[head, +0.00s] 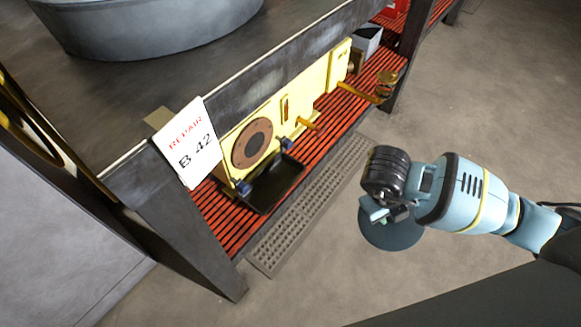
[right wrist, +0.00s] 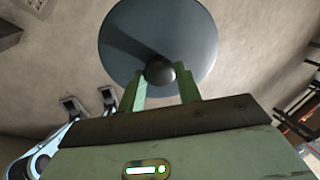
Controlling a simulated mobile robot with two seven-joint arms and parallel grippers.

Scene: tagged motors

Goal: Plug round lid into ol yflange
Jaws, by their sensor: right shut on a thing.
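The round lid (head: 391,236) is a dark blue-grey disc with a round knob in the middle, seen above the floor in front of the shelf. My right gripper (right wrist: 160,85) is shut on the lid's knob; the disc (right wrist: 190,30) shows beyond the fingers. A brown round flange (head: 262,127) with a dark centre is on the yellow motor housing (head: 286,107) on the red slatted shelf. The lid is apart from it, to the right. My left gripper (right wrist: 89,101) seems to show at the left of the right wrist view, fingers apart and empty; it is not in the head view.
A black tray (head: 274,184) sits below the flange. A white sign (head: 188,142) reading "REPAIR B 42" hangs at the bench corner. Brass shafts (head: 360,93) stick out from the motor. A dark bench top (head: 110,95) overhangs the shelf. A grated strip (head: 310,207) lies along the floor; open floor is to the right.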

